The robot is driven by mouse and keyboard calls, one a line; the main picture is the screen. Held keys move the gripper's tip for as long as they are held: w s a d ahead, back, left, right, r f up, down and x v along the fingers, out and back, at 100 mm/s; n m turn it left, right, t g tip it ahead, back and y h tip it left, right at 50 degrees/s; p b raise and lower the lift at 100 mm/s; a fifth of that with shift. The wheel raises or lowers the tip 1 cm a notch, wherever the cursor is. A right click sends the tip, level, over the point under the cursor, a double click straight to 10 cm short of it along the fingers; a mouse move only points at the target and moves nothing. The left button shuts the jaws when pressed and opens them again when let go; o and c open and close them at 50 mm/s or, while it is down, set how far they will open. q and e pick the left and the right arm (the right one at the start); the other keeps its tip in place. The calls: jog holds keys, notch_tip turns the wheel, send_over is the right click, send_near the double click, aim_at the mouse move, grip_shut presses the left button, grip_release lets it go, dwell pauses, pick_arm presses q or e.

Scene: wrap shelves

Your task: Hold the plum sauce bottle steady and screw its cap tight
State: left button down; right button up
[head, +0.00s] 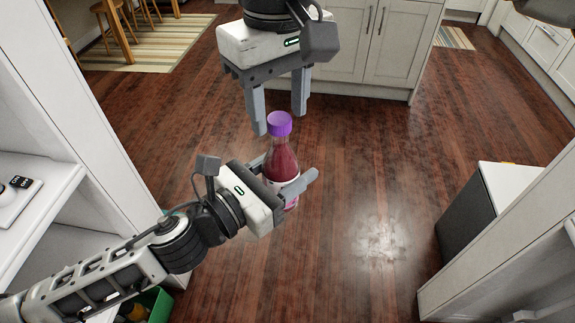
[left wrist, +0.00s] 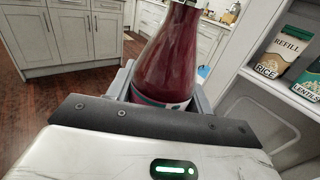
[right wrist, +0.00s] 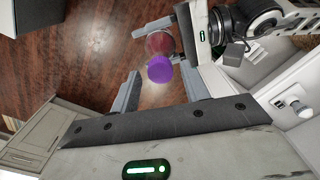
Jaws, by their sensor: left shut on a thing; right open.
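The plum sauce bottle (head: 281,163) is dark red with a purple cap (head: 279,123) on its top. My left gripper (head: 290,186) is shut on the bottle's lower body and holds it upright in the air above the floor. The bottle's body also fills the middle of the left wrist view (left wrist: 168,50), where its cap is out of frame. My right gripper (head: 279,117) is open, pointing down, with its fingertips close above or around the cap. In the right wrist view the cap (right wrist: 159,69) lies between the fingers, nearer the right one; contact cannot be told.
White shelves (head: 60,190) stand at the left, and a white shelf unit (head: 520,230) at the right. A green crate (head: 158,303) is at the lower left. Refill packs (left wrist: 283,52) sit on a shelf in the left wrist view. The wooden floor (head: 370,200) around the bottle is clear.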

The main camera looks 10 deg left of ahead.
jog(key=shift+f, duration=0.4)
jog(key=shift+c, duration=0.4)
